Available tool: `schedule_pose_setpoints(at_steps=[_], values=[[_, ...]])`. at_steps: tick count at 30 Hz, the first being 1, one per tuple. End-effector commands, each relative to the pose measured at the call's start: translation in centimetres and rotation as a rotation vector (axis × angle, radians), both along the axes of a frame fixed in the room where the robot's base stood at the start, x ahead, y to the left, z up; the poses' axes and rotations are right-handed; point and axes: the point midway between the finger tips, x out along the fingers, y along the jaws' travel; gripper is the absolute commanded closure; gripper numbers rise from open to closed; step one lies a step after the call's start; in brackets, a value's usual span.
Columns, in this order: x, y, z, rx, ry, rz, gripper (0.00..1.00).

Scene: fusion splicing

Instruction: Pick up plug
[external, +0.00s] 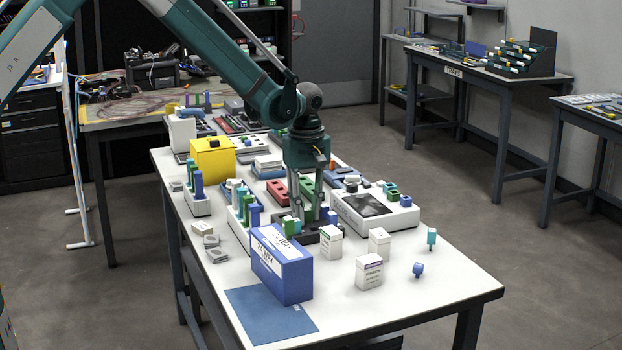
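My gripper (309,216) points straight down over the middle of the table, with its fingers low over a dark holder (318,234). Small teal and green pieces (291,226) stand by its fingertips; I cannot tell whether any is between the fingers. Which piece is the plug is not clear. A teal plug-like piece (431,238) stands alone at the table's right side. A small blue plug-like piece (417,269) lies nearer the front. Both are apart from my gripper.
A blue box (282,270) stands close in front of my gripper, with white boxes (369,271) to its right. A grey device with a screen (376,209) stands to the right. A yellow box (212,158) is behind left.

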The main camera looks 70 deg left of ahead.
Motion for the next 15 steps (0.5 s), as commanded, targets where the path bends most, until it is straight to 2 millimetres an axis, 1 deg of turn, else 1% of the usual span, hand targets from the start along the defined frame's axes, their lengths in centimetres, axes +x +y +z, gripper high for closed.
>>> schedule_pose_setpoints(at_steps=[12, 15], values=[[0.0, 0.0, 0.04, 0.0, 0.0, 0.0, 0.79], [0.0, 0.01, 0.05, 0.0, 0.0, 0.0, 0.92]])
